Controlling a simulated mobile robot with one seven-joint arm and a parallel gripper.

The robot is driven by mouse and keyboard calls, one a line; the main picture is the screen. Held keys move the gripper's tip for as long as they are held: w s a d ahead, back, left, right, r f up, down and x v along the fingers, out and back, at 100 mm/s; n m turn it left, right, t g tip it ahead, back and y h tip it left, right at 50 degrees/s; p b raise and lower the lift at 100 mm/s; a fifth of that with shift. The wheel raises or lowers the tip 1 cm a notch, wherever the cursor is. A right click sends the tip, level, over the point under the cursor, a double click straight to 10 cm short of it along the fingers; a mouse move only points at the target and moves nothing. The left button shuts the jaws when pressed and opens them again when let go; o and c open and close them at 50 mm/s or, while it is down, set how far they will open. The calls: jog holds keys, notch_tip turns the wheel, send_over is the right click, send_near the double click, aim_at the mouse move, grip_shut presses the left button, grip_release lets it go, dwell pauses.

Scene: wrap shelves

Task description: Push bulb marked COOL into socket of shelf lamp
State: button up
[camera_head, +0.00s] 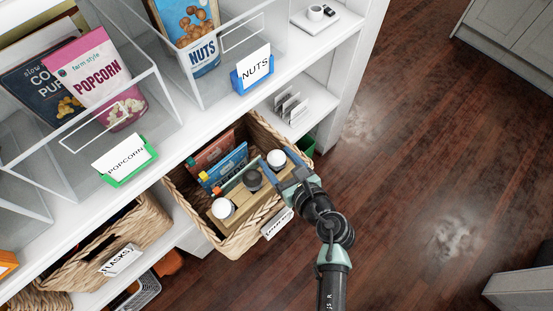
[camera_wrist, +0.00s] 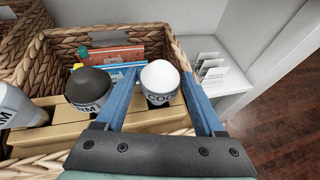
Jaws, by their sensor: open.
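The bulb marked COOL (camera_wrist: 160,82) has a white dome and stands upright in a wooden holder (camera_wrist: 150,118) in the wicker basket. It also shows in the head view (camera_head: 276,157), at the right end of the row. My gripper (camera_wrist: 160,74) is open, with one blue finger on each side of this bulb; I cannot tell whether either finger touches it. In the head view my gripper (camera_head: 284,172) reaches over the basket's right side. A small white round fixture with a dark part (camera_head: 316,13) sits on the upper right shelf; I cannot tell whether it is the lamp socket.
A dark bulb (camera_wrist: 88,88) stands just left of the left finger, and another white bulb (camera_head: 222,209) is farther left. Red and blue packets (camera_head: 224,165) stand behind them. The basket rim (camera_head: 232,250) surrounds all this. Bins labelled NUTS and POPCORN (camera_head: 124,160) stand above. The floor at right is clear.

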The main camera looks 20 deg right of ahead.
jog(key=x, duration=0.3)
jog(key=shift+w, duration=0.15)
grip_shut()
